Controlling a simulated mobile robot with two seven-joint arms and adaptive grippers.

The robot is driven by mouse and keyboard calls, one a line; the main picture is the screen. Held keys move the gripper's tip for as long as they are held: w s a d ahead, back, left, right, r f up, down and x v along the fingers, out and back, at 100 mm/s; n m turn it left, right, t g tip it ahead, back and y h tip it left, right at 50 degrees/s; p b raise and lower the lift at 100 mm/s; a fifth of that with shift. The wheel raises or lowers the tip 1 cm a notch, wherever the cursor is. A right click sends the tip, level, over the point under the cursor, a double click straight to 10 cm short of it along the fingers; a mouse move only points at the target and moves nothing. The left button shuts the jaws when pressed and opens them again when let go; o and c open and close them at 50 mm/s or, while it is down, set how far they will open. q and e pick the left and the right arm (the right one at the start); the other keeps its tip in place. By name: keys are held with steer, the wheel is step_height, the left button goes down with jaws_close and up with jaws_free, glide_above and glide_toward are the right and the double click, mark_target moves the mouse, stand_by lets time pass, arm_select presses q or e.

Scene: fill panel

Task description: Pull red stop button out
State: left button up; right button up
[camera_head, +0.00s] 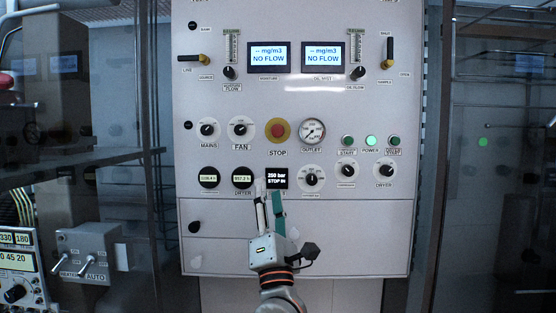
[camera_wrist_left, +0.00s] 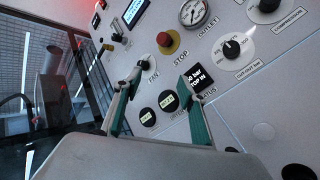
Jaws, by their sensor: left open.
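The red stop button (camera_head: 278,131) sits in a yellow ring at the middle of the white panel (camera_head: 340,220), above the label STOP. In the left wrist view the button (camera_wrist_left: 168,41) is above and beyond my fingertips. My left gripper (camera_head: 268,190) is below the button, in front of the small black display reading "250 bar STOP IN" (camera_head: 277,179). Its fingers (camera_wrist_left: 160,80) are open, with nothing between them, apart from the button. My right gripper shows in neither view.
The FAN knob (camera_head: 240,129) is left of the button and the OUTLET gauge (camera_head: 312,132) is right. Two NO FLOW screens (camera_head: 269,57) are above. A switch box labelled AUTO (camera_head: 88,252) stands at the lower left. Glass doors flank the panel.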

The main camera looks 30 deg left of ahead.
arm_select(q)
steer(key=a+r+n+g+y+b, duration=0.15)
steer(key=a+r+n+g, duration=0.25)
steer(key=n, duration=0.5)
steer(key=n+t+h+b, duration=0.3)
steer(key=h+b, duration=0.1)
steer(key=h, duration=0.3)
glide_toward(277, 132)
steer(key=w+a, duration=0.1)
steer(key=w, duration=0.1)
steer(key=x, duration=0.7)
steer(key=shift+r, duration=0.35)
